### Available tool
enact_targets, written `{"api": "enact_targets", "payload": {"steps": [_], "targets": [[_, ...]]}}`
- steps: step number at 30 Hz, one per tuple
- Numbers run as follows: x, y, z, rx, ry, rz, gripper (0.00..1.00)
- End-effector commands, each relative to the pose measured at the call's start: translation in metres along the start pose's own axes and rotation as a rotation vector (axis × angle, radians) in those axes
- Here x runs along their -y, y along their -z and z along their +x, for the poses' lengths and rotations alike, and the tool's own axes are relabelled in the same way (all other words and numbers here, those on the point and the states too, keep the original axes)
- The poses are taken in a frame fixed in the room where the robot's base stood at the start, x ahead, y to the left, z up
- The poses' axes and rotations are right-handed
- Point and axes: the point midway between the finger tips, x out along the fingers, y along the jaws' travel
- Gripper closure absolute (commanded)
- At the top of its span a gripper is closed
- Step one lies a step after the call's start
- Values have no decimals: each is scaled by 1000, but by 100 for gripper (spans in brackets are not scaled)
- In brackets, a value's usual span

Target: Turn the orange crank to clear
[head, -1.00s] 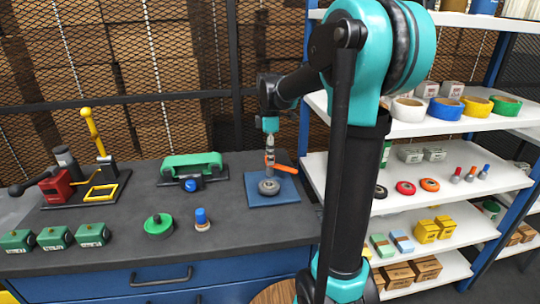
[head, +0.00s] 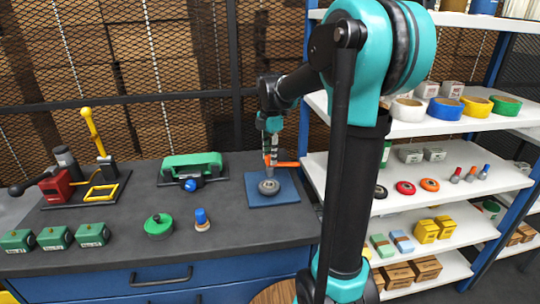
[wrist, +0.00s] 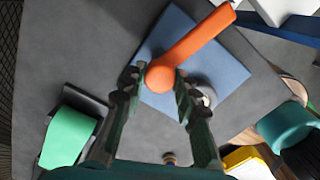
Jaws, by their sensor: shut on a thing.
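The orange crank (head: 287,164) stands on a blue square base (head: 289,193) toward the right of the bench. Its arm points right in the head view. In the wrist view the crank (wrist: 203,38) has a round hub end between my fingers, and its arm runs to the upper right. My gripper (head: 270,150) is above the base, pointing down. In the wrist view my gripper (wrist: 157,82) has a finger on each side of the hub and is shut on it. A grey round part (head: 268,186) sits on the base in front of the crank. The crank's lower mount is partly hidden.
A green-topped device (head: 192,163) stands left of the base. A green round knob (head: 158,226) and a blue-capped piece (head: 201,218) are at the front. Shelves (head: 480,205) stand close on the right.

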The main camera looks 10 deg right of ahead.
Motion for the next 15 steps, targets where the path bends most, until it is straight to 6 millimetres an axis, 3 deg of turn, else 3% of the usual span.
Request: {"api": "enact_targets", "payload": {"steps": [9, 10, 15], "targets": [[0, 0, 0, 1, -1, -2, 100], [0, 0, 0, 1, -1, -2, 68], [0, 0, 0, 0, -1, -1, 49]]}}
